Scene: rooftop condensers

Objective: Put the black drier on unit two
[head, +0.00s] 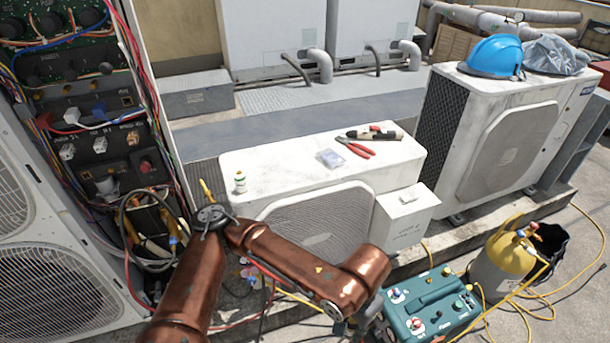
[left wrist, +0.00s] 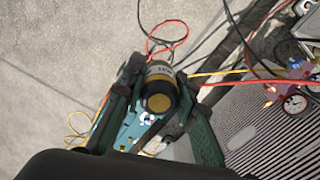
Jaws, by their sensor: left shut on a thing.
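My left gripper (left wrist: 157,98) is shut on a dark cylinder with a pale, gold-toned label band (left wrist: 160,70), which looks like the black drier; its end faces the camera. In the head view the copper arm bends down in front of the middle unit, and the gripper and drier are mostly hidden behind the wrist. A white condenser unit (head: 270,155) stands in the middle and another (head: 520,92) at the right. The writing on the middle unit's side box (head: 408,222) is too small to read. My right gripper is not in view.
On the middle unit lie red-handled pliers (head: 355,149), a black and cream tool (head: 375,134), a clear packet (head: 330,158) and a small bottle (head: 239,182). A teal machine (head: 432,308) and yellow cylinder (head: 502,265) stand below.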

